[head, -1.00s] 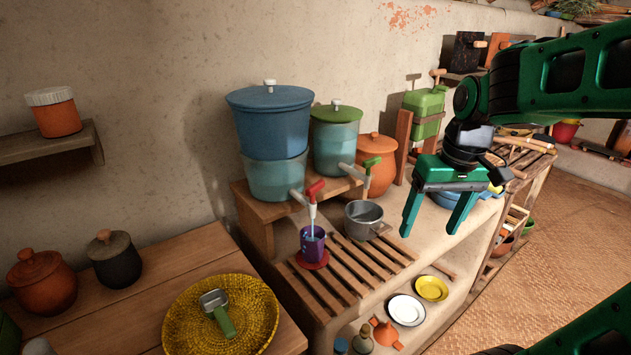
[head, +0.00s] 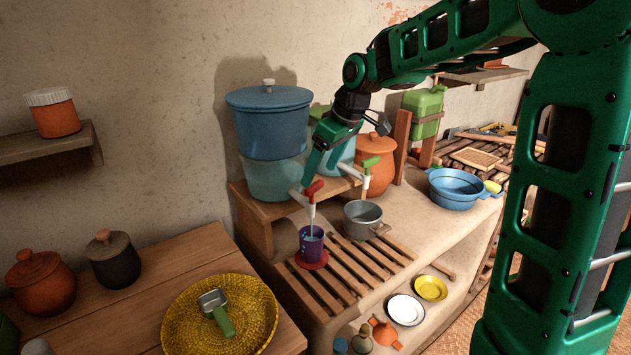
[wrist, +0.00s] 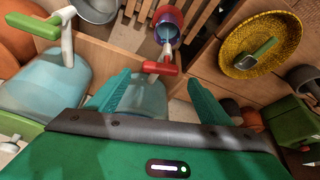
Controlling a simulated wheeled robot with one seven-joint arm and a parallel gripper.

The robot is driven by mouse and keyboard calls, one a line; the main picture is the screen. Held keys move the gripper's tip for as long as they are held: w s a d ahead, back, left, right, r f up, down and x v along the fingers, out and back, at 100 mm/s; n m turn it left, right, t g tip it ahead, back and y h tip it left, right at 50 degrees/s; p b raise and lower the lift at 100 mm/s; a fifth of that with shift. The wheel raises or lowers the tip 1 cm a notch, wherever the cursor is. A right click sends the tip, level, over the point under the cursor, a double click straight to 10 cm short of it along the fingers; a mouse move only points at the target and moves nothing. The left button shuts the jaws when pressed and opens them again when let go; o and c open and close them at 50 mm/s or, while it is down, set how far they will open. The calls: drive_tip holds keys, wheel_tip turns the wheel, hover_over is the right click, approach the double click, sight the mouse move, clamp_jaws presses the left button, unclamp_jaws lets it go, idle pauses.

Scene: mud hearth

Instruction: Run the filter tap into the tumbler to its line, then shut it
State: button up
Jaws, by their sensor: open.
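The blue filter (head: 268,122) stands on a wooden stand, its lower part pale and see-through. Its tap has a red handle (head: 314,187), and a thin stream runs from the spout. The purple tumbler (head: 311,243) stands upright under the spout on a red coaster (head: 312,262) and catches the stream. Bluish water shows inside the tumbler (wrist: 167,28) in the wrist view; I cannot make out its line. My gripper (head: 322,162) is open just above the tap. In the wrist view the red handle (wrist: 159,68) lies across, just beyond the gap between the fingertips, not gripped.
A green-lidded filter with a green-handled tap (head: 371,163) stands close on the right, partly behind my gripper. A grey pot (head: 363,218) sits on the slatted rack (head: 349,266) beside the tumbler. A yellow woven tray (head: 181,335) with a scoop lies at front left.

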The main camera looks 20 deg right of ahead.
sight(315, 184)
drive_tip(key=shift+x, duration=2.15)
